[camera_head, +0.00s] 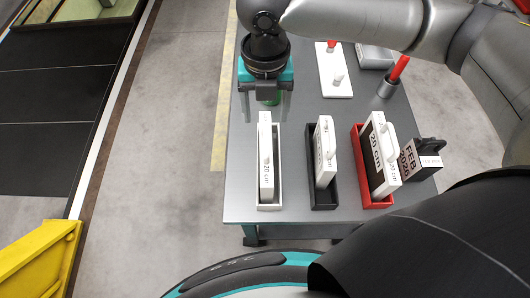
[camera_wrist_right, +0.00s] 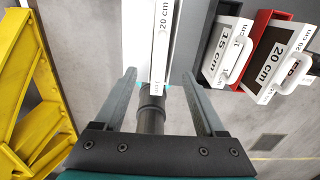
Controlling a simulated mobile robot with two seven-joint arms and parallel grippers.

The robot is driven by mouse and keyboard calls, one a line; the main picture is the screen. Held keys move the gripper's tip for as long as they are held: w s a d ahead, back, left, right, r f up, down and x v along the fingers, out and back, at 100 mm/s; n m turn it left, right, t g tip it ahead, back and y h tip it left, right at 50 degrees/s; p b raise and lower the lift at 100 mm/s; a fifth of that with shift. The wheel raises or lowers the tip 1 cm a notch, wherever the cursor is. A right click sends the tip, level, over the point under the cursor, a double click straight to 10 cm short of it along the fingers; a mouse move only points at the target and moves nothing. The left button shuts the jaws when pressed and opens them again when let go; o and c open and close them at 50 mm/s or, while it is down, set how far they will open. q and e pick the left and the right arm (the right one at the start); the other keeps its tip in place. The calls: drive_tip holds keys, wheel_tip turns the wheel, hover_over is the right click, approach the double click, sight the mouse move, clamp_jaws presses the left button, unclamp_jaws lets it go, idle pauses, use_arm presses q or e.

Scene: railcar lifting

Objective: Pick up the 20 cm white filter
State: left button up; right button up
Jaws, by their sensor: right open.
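The white filter (camera_head: 266,165) marked 20 cm stands upright in a narrow white tray (camera_head: 277,190) at the left of the grey table. My right gripper (camera_head: 266,110) is open and hangs above the far end of this filter in the head view. In the right wrist view the filter (camera_wrist_right: 162,40) lies ahead of the gripper (camera_wrist_right: 162,85), roughly in line with the gap between the spread fingers. Nothing is clearly gripped. A dark cylinder (camera_wrist_right: 151,115) shows between the fingers; I cannot tell what it is. My left gripper is not in view.
A filter (camera_head: 325,152) in a black tray (camera_head: 333,196) and a 20 cm filter (camera_head: 381,150) in a red tray (camera_head: 377,204) stand to the right. A date block (camera_head: 420,158) sits beyond them. A yellow structure (camera_head: 40,262) is at the lower left.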

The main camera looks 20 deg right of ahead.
sight(266, 135)
wheel_tip(266, 135, down, 7)
drive_tip(key=shift+f, duration=0.2)
drive_tip(key=shift+s+f, duration=0.15)
drive_tip(key=shift+f, duration=1.25)
drive_tip(key=shift+s+f, duration=0.15)
drive_tip(key=shift+f, duration=1.2)
clamp_jaws()
drive_tip(key=shift+r, duration=0.1)
